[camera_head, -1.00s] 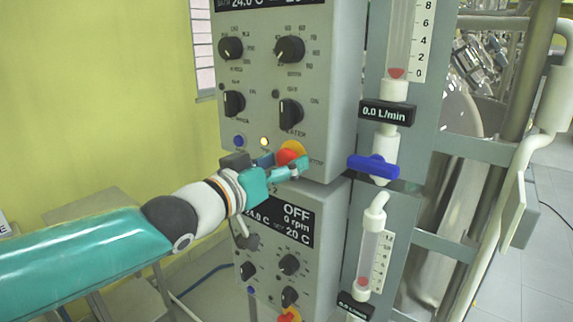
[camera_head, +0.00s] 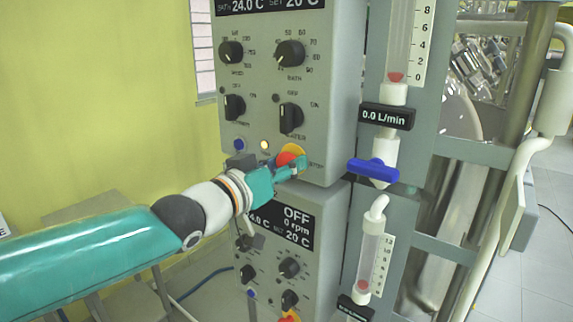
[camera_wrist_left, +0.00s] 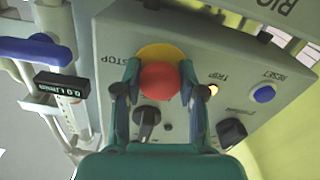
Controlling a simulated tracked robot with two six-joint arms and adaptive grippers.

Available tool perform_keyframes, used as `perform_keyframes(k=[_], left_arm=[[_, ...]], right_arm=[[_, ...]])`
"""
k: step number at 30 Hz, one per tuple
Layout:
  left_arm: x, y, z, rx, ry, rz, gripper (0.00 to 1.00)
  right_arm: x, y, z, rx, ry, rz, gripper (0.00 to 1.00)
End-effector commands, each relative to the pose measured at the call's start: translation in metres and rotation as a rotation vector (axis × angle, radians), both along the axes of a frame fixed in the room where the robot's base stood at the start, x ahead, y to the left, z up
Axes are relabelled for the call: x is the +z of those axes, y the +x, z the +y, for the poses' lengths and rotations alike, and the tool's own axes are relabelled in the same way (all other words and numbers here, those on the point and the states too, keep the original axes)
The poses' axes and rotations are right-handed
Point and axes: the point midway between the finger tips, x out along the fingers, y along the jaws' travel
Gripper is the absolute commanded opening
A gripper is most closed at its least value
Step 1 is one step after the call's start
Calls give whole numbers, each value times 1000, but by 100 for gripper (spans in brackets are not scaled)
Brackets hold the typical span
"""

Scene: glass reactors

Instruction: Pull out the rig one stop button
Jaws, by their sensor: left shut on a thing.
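The red stop button (camera_head: 287,159) with its yellow backing plate sits at the lower edge of the upper grey control box (camera_head: 335,100). The left wrist view shows the gripper (camera_wrist_left: 159,88) too. A lit lamp marked TRIP (camera_wrist_left: 213,89) is beside the button. My right gripper is not in view.
A blue reset button (camera_wrist_left: 264,93) is near the trip lamp. A blue valve handle (camera_head: 373,170) sticks out right of the box, below a flow display (camera_head: 387,116). A second control box (camera_head: 300,260) stands below.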

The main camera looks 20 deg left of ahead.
Motion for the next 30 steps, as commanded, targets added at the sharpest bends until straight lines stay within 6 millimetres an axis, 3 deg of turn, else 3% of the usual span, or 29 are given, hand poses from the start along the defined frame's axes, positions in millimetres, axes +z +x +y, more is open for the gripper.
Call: perform_keyframes(k=[13, 14, 18, 30], left_arm=[[-1, -10, 4, 0, 1, 3, 0], [-2, -10, 4, 0, 1, 3, 45], [-1, -10, 4, 1, 1, 2, 67], [0, -15, 6, 1, 1, -1, 67]], right_arm=[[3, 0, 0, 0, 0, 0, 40], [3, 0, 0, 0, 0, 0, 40], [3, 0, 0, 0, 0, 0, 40], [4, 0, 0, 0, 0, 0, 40]])
